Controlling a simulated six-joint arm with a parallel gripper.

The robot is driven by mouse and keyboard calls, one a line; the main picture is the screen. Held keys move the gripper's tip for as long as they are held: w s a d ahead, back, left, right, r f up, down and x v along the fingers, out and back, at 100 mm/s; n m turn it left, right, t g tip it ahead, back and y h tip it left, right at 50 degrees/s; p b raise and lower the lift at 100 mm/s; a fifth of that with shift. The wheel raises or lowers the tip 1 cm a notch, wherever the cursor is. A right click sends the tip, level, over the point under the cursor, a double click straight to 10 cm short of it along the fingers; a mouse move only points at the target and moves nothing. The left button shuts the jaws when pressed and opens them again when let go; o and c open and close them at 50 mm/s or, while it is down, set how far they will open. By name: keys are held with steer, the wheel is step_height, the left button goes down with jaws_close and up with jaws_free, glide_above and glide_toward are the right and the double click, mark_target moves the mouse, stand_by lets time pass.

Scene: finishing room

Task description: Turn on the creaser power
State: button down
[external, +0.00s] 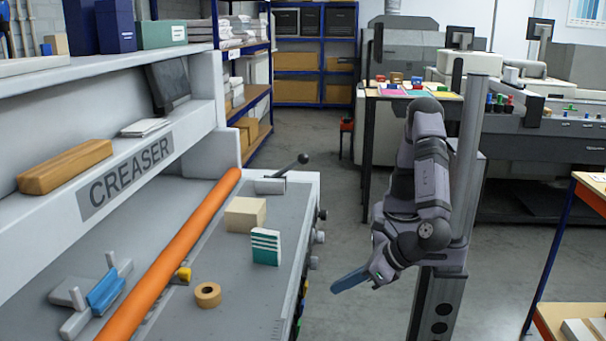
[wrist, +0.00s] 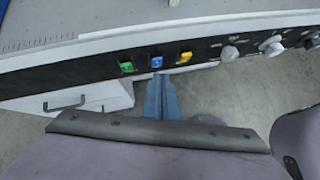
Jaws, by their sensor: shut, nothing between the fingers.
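The creaser (external: 225,262) is a grey machine with a CREASER label, filling the left of the external view. Its dark front panel shows in the wrist view with a green switch (wrist: 126,66), a blue switch (wrist: 156,61) and a yellow switch (wrist: 185,57) in a row. The panel's lettering is too small to read. My gripper (external: 337,286) has blue fingers, shut and empty, pointing at the panel from the right, apart from it. In the wrist view my gripper (wrist: 160,82) is just below the blue switch. The switch positions cannot be told.
Several round knobs (wrist: 229,53) sit right of the switches. A drawer handle (wrist: 65,104) is below left. On the creaser bed are a tape roll (external: 207,294), a beige block (external: 245,214), a green-white box (external: 265,247) and an orange roller (external: 180,243). Floor in front is clear.

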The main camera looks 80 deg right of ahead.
steer(key=s+a+f+n+t+y+b, duration=0.1)
steer(key=s+a+n+y, duration=0.1)
steer(key=s+a+n, duration=0.2)
steer(key=shift+s+a+f+t+b, duration=0.15)
steer(key=shift+s+a+t+b, duration=0.2)
steer(key=shift+s+a, duration=0.7)
steer(key=shift+d+f, duration=0.1)
steer(key=shift+d, duration=0.1)
steer(key=p, duration=0.2)
glide_toward(298, 328)
steer(key=shift+w+d+f, duration=0.2)
steer(key=shift+w+f, duration=0.45)
steer(key=shift+w+d+f, duration=0.2)
steer(key=shift+w+f, duration=0.5)
steer(key=shift+w+d+f, duration=0.25)
steer(key=shift+w+f, duration=0.4)
